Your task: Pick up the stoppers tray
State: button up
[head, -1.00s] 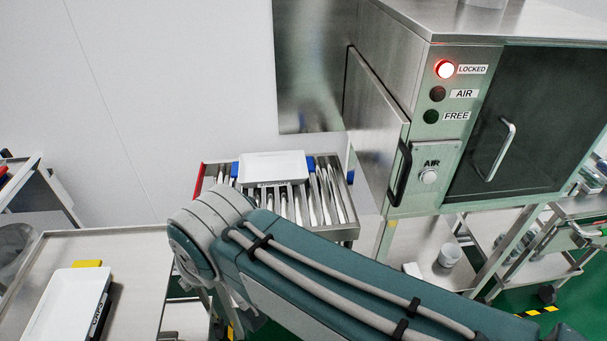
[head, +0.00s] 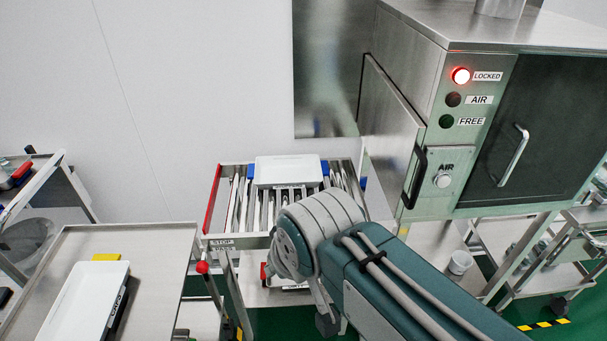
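Two white trays show in the head view, and I cannot tell which one is the stoppers tray. One white tray (head: 93,298) lies on the steel table at the lower left, with a dark label on its right side that is too small to read and a yellow piece (head: 106,257) at its far edge. The other white tray (head: 289,170) sits on the slatted rack of a cart in the middle, with blue pieces at its sides. My arm crosses the lower right, in front of the cart.
The steel table (head: 150,262) has bare room right of its tray. The slatted cart (head: 212,243) has a red bar on its left. The washer (head: 437,150) at the right shows a lit red LOCKED lamp. Another cart stands at the far left.

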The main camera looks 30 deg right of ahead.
aim_at(271, 173)
jog(key=i+z, duration=0.35)
jog(key=i+j+z, duration=0.1)
jog(key=z, duration=0.2)
jog(key=i+j+z, duration=0.15)
jog(key=z, duration=0.2)
jog(key=i+z, duration=0.1)
jog(key=z, duration=0.65)
